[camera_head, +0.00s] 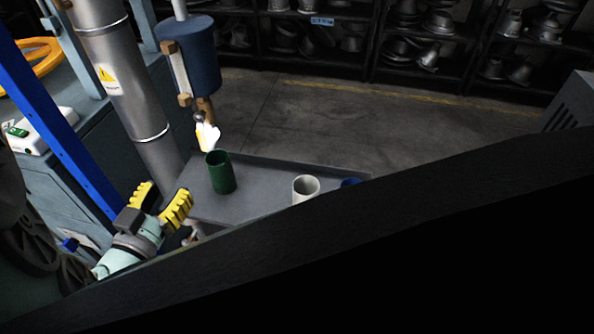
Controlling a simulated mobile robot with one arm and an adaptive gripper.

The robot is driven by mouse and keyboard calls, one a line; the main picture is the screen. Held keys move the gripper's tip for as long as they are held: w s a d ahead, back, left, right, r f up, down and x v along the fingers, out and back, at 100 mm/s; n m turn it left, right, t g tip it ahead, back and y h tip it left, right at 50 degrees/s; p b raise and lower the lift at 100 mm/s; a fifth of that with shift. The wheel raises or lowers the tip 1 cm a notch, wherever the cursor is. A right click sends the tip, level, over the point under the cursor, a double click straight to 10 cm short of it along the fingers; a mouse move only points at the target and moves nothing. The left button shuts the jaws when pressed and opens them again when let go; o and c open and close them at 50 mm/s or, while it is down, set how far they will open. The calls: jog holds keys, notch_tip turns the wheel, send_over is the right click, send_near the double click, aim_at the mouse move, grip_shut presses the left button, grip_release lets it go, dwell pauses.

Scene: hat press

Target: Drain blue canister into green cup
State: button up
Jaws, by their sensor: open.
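The blue canister (194,55) hangs upright at upper left, with tan and brown fittings on its side and an outlet underneath. The green cup (220,174) stands upright on a grey tray (262,177), below and slightly right of the outlet. A bright white and yellowish patch (207,135) shows between the outlet and the cup; I cannot tell what it is. My gripper (162,197), with yellow ribbed fingers, is open, left of and lower than the green cup in the picture. Nothing shows between its fingers.
A thick metal pipe (125,85) and a blue post (60,115) rise at left. A large dark shape covers the lower right. Shelves (385,45) stand behind.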

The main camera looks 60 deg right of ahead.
aim_at(201, 140)
jog(key=x, duration=1.5)
jog(key=shift+d+r, duration=0.1)
jog(key=shift+d, duration=0.25)
jog(key=shift+o, duration=0.3)
jog(key=shift+a, duration=0.1)
grip_shut()
